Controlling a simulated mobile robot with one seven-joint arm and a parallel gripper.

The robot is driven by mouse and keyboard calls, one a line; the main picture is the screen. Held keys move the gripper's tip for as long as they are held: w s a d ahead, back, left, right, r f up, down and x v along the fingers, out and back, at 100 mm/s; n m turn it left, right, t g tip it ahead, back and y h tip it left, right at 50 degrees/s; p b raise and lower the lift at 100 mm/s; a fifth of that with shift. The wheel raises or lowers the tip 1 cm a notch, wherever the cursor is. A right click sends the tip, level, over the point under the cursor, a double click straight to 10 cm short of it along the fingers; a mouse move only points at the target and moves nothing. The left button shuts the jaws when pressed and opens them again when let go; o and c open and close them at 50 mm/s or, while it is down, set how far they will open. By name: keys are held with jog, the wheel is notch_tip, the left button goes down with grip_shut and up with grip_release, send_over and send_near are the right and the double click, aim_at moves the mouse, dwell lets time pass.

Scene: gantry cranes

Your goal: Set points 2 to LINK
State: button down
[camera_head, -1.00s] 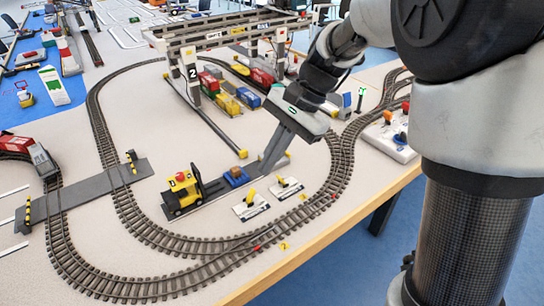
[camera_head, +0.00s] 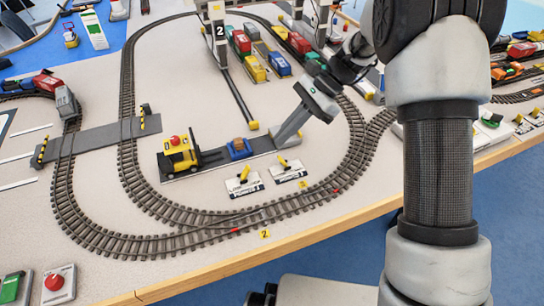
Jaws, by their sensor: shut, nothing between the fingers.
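Two small white plates with yellow levers lie side by side in front of the grey strip, the left lever plate (camera_head: 243,184) and the right lever plate (camera_head: 288,171). Their lettering is too small to read, so I cannot tell which belongs to points 2. A yellow tag marked 2 (camera_head: 264,234) lies by the front track, near a track junction with a red mark (camera_head: 236,231). My gripper (camera_head: 281,143) is shut and empty. It points down and left, with its tip just behind the right lever plate, at the right end of the grey strip.
A yellow forklift (camera_head: 181,155) and a blue tray with a brown load (camera_head: 239,149) stand on the grey strip left of my gripper. A gantry leg marked 2 (camera_head: 218,35) and colored wagons (camera_head: 262,50) are behind. A red button (camera_head: 55,282) is at lower left.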

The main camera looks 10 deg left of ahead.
aim_at(245, 173)
jog(key=shift+w+f, duration=0.3)
jog(key=shift+f, duration=0.05)
jog(key=b+x, duration=0.2)
jog(key=x, duration=0.8)
jog(key=shift+s+r, duration=0.1)
jog(key=shift+r, duration=0.2)
